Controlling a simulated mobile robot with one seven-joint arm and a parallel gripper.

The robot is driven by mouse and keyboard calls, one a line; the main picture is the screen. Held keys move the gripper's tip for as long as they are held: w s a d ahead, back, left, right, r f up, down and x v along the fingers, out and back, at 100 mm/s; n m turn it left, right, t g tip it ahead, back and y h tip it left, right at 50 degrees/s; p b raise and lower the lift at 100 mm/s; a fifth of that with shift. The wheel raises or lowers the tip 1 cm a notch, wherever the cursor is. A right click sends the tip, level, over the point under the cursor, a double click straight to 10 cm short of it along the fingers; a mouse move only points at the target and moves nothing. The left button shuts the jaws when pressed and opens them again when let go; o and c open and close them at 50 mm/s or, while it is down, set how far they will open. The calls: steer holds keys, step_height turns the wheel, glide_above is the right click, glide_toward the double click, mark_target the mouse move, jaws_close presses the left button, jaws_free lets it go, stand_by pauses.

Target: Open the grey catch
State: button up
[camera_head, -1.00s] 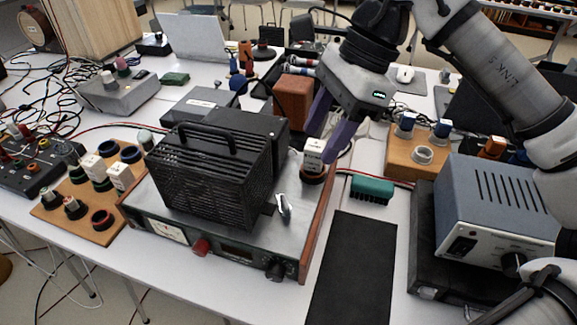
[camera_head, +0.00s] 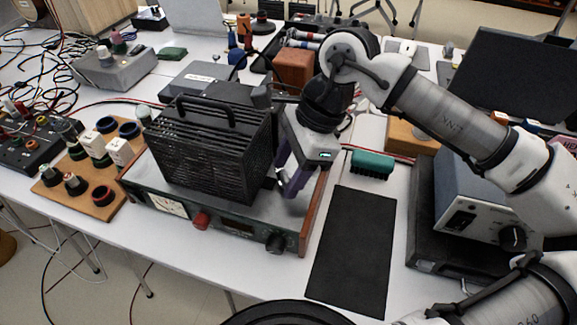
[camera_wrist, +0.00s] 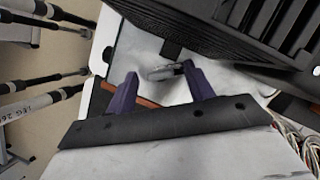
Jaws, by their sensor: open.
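The grey catch (camera_wrist: 163,73) is a small metal lever at the foot of the black slotted cover (camera_head: 205,155). The cover has a handle on top and sits on a device with a silver top and wooden sides (camera_head: 314,215). My gripper (camera_head: 287,182) points down beside the cover's right side, over the device's top. In the wrist view my gripper (camera_wrist: 160,71) has its two purple fingers apart, with the catch between or just beyond their tips, closer to the right finger. Contact cannot be told. In the head view the fingers mostly hide the catch.
A red knob (camera_head: 201,220) and a dark knob (camera_head: 275,242) are on the device's front. A green brush (camera_head: 372,163) and a black mat (camera_head: 350,250) lie to the right. A blue-grey box (camera_head: 470,205) stands farther right. Wooden plug boards (camera_head: 62,197) lie at left.

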steer(key=c, duration=1)
steer(key=shift+f, duration=0.1)
steer(key=shift+f+b, duration=0.1)
steer(key=shift+b, duration=0.45)
steer(key=shift+m+b, duration=0.35)
steer(key=shift+m, duration=0.15)
steer(key=shift+s+f+m+t+b, duration=0.1)
steer(key=shift+m+t+b, duration=0.5)
steer(key=shift+m+b, duration=0.55)
steer(key=shift+r+m+t+b, duration=0.2)
steer(key=shift+m+t+b, duration=0.4)
steer(key=shift+m+b, duration=0.8)
steer(key=shift+s+r, duration=0.1)
